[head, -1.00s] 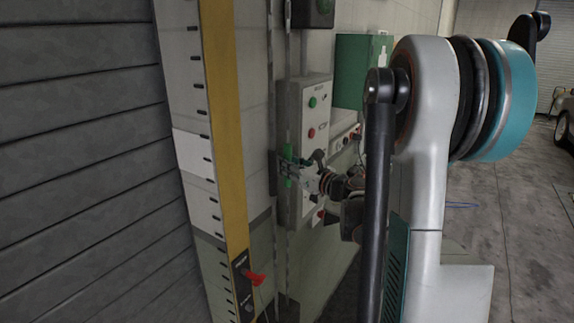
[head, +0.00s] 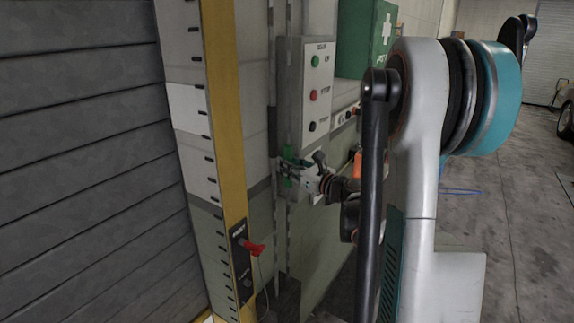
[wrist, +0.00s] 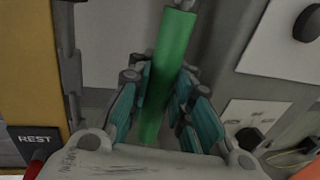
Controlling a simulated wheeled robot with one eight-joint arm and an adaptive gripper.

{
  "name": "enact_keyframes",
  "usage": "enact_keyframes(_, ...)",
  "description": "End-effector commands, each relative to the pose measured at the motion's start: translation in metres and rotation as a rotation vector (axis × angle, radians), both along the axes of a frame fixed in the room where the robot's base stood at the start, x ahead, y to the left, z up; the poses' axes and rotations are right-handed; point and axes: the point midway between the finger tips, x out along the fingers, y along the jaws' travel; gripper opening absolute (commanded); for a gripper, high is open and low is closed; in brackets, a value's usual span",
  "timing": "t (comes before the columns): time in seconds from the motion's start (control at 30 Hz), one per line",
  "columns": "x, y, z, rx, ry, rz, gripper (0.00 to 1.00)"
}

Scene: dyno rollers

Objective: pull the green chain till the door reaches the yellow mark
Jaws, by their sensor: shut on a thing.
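The green grip of the chain (wrist: 174,55) stands between my fingers in the wrist view, slightly tilted. In the head view the green grip (head: 288,182) shows just above and below my fingers, beside the lower part of the control box. My gripper (head: 290,169) is shut around it; the fingers also show in the wrist view (wrist: 160,105). The grey slatted door (head: 85,150) fills the left of the head view; its bottom edge is out of view. A yellow post (head: 225,110) with a ticked white and grey scale stands beside it. I cannot make out a separate yellow mark.
A grey control box (head: 317,85) with green, red and black buttons is on the wall just above my gripper. A red lever (head: 254,249) on a dark plate sticks out low on the yellow post. A green first-aid cabinet (head: 365,40) hangs behind. Open floor lies right.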

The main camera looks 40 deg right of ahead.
Motion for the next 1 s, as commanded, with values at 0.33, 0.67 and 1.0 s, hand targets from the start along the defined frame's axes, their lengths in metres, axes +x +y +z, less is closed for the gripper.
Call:
enact_keyframes(0.33, -0.001, 0.000, 0.001, -0.001, 0.001, -0.001, 0.40)
enact_keyframes(0.67, -0.002, 0.000, 0.001, -0.001, 0.000, -0.001, 0.40)
enact_keyframes(1.0, -0.054, -0.008, 0.001, -0.001, 0.001, -0.006, 0.40)
